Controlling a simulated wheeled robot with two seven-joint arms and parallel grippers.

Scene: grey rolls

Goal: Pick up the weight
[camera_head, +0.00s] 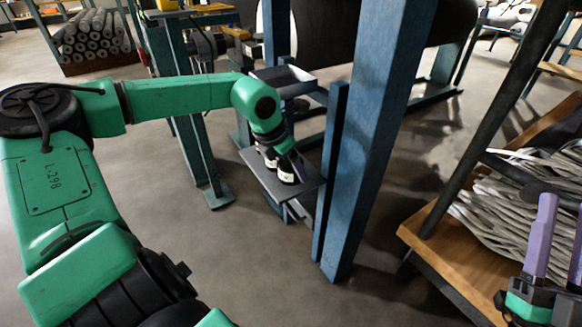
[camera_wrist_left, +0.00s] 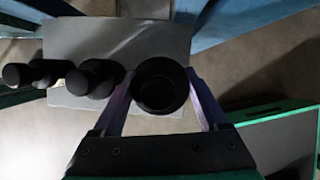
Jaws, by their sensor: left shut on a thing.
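The weight (camera_wrist_left: 160,88) is a dark round-topped piece between the purple fingers of my left gripper (camera_wrist_left: 160,76) in the left wrist view. The fingers are shut on it. More dark knobbed weights (camera_wrist_left: 92,78) stand in a row to its left. In the head view my left gripper (camera_head: 291,158) reaches down over a small grey shelf (camera_head: 262,178), where black and white weights (camera_head: 287,174) show under it. The gripper partly hides them, and I cannot tell whether the held one touches the shelf. My right gripper (camera_head: 560,215) is at the lower right, its purple fingers apart and empty.
A thick blue post (camera_head: 372,130) stands just right of the shelf, and another blue frame leg (camera_head: 197,150) stands to its left. A wooden table (camera_head: 450,255) with a heap of grey strands (camera_head: 510,215) is at the right. The floor in front is clear.

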